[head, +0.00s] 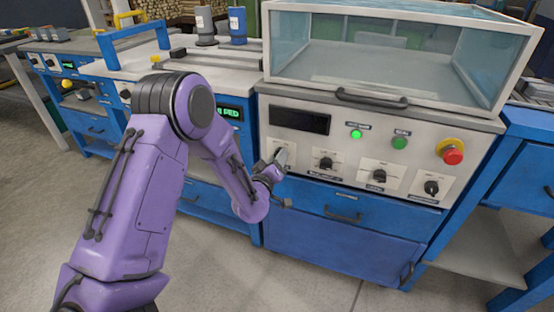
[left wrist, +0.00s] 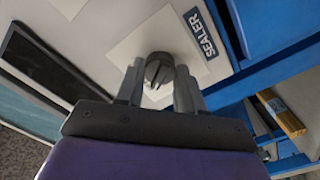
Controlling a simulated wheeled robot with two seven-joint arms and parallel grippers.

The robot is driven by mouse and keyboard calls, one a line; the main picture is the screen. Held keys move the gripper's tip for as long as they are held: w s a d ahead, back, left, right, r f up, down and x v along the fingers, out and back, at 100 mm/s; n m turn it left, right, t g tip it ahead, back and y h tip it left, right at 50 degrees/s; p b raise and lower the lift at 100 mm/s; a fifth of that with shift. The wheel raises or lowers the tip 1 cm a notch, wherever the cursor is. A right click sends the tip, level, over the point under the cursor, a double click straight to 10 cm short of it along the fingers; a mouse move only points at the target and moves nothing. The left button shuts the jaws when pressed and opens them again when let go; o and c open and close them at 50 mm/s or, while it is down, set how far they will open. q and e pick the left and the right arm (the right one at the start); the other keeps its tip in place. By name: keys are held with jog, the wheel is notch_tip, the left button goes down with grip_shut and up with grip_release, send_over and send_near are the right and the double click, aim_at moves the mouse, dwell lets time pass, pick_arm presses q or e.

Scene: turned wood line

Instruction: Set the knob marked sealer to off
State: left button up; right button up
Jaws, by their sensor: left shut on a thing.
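The dark round knob (left wrist: 158,72) sits on a pale plate beside a label (left wrist: 202,34) that reads SEALER in the left wrist view, where the picture is turned. My left gripper (left wrist: 157,88) is shut on this knob, with one finger on each side of it. In the head view my left gripper (head: 279,160) is at the leftmost knob place of the grey control panel (head: 350,145) and hides most of that knob. The knob's pointer direction and position marks cannot be read clearly. My right gripper does not show.
Three more dark knobs, a left one (head: 326,163), a middle one (head: 380,176) and a right one (head: 431,187), stand along the panel. Above are a green lamp (head: 356,134) and a red button (head: 453,156). A clear hood (head: 390,60) with a handle overhangs the panel.

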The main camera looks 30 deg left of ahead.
pick_arm(q)
jog(key=o, duration=1)
jog(key=shift+o, duration=0.2)
jog(key=v, duration=1)
jog(key=shift+s, duration=0.3)
jog(key=shift+f, duration=0.1)
